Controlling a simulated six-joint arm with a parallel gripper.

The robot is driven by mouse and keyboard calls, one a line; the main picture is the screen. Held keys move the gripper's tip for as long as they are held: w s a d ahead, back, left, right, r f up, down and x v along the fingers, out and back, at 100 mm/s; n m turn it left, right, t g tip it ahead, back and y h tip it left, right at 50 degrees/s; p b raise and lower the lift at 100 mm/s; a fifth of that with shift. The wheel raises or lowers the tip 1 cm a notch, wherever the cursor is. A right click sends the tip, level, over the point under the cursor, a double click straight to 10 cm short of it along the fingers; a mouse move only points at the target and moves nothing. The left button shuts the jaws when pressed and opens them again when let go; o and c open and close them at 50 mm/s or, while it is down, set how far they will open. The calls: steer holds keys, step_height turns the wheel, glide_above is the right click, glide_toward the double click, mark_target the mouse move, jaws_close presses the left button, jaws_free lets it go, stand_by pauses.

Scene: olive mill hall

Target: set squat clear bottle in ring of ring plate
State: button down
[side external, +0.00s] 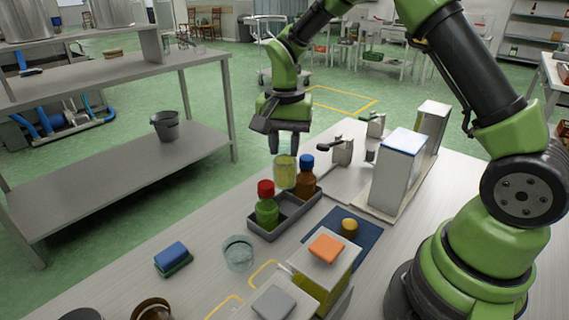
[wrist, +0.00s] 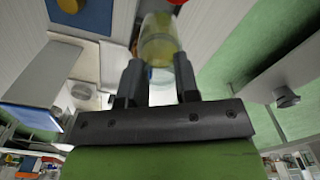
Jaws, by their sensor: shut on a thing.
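The squat clear bottle (side external: 285,172), with yellowish contents, is upright below my gripper (side external: 289,148) in the side view. In the wrist view the bottle (wrist: 159,45) sits between the two fingers of my gripper (wrist: 159,72), which is shut on it. It is at the far end of a grey tray (side external: 262,234); I cannot tell whether its base touches anything. I cannot make out a ring plate for certain in either view.
The tray holds a green bottle with red cap (side external: 266,205) and a brown bottle with blue cap (side external: 306,178). A clear cup (side external: 238,254) and blue sponge (side external: 171,256) stand nearer. White boxes (side external: 397,172) stand right.

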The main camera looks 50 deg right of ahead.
step_height(320, 180, up, 6)
steer(key=shift+f, duration=0.1)
steer(key=shift+d, duration=0.15)
steer(key=s+d+m, duration=0.1)
steer(key=s+d, duration=0.1)
steer(key=d, duration=0.7)
steer(key=s+d+m, duration=0.1)
steer(key=s+d, duration=0.1)
steer(key=d, duration=0.6)
steer(key=s+d+m, duration=0.1)
steer(key=s+d, duration=1)
steer(key=d, duration=0.2)
step_height(320, 180, down, 9)
steer(key=shift+s, duration=0.15)
steer(key=shift+f, duration=0.45)
stand_by(1.2)
steer(key=shift+f, duration=0.55)
steer(key=shift+f, duration=0.2)
